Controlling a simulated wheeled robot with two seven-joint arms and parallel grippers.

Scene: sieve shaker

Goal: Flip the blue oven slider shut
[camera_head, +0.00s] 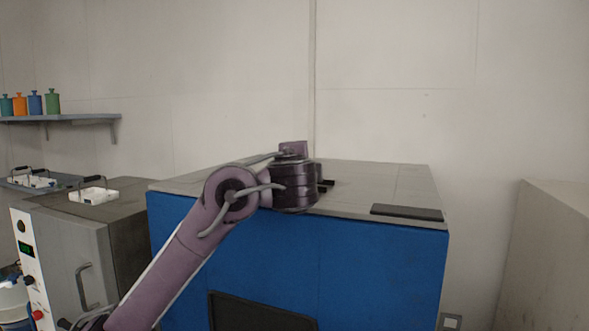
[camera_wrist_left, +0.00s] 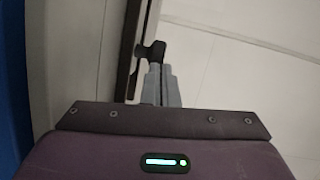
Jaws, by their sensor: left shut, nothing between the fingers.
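The blue oven (camera_head: 380,260) has a blue front and a grey top. My left gripper (camera_head: 328,184) is over the grey top, in from the left. In the left wrist view its grey fingers (camera_wrist_left: 161,84) are together and empty. A black knob (camera_wrist_left: 154,51), apparently the slider's, stands just beyond the fingertips, beside a dark narrow strip (camera_wrist_left: 134,55). The picture does not settle whether fingers and knob touch. In the head view my arm and gripper cover part of the oven top, and I cannot make out the knob. My right gripper is not in view.
A flat dark plate (camera_head: 406,212) lies at the oven top's front right edge. A shelf (camera_head: 70,119) holds coloured bottles. A pale block (camera_head: 550,250) stands at the right.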

